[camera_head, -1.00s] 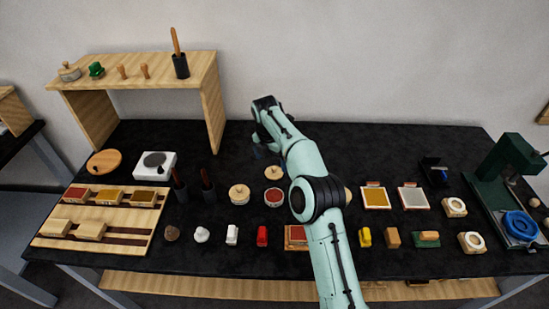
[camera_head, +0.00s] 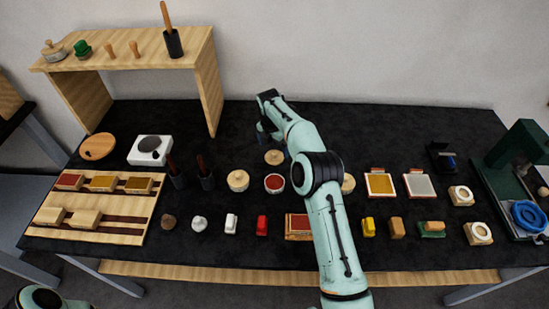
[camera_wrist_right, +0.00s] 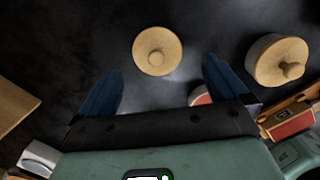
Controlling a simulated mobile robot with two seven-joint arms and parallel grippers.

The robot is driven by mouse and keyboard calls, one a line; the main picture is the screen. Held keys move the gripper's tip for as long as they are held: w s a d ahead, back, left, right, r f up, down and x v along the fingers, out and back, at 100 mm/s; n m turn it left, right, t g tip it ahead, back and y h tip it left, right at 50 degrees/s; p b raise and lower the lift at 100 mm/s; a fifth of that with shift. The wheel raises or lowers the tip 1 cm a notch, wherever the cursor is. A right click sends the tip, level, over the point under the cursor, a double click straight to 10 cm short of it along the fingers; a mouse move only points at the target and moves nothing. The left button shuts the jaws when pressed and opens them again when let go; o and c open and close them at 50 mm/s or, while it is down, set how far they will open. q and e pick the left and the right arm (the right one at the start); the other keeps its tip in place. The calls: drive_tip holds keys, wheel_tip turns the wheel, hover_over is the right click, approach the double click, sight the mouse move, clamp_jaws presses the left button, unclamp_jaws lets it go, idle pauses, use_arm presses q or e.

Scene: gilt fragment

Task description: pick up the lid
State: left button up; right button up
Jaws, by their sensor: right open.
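The lid (camera_head: 274,157) is a small round wooden disc with a knob. It lies on the black table just behind an open pot with red contents (camera_head: 274,183). My right gripper (camera_head: 269,141) is over the table by the lid, its fingertips partly hidden by the arm. In the right wrist view the lid (camera_wrist_right: 157,51) shows beyond and between the two blue fingers (camera_wrist_right: 163,82), apart from both. The gripper is open and empty. A red patch, probably the open pot (camera_wrist_right: 201,96), shows by the right finger. My left gripper is out of view.
A lidded wooden pot (camera_head: 238,180) stands left of the red pot; another (camera_head: 348,184) is partly behind my arm. A lidded pot (camera_wrist_right: 278,60) also shows in the wrist view. A wooden shelf (camera_head: 130,48) stands at back left. The table behind the lid is largely clear.

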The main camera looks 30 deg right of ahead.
sight(274, 152)
drive_tip(key=f, duration=0.5)
drive_tip(key=shift+w+d, duration=0.25)
drive_tip(key=shift+w, duration=0.1)
drive_tip(key=c, duration=1)
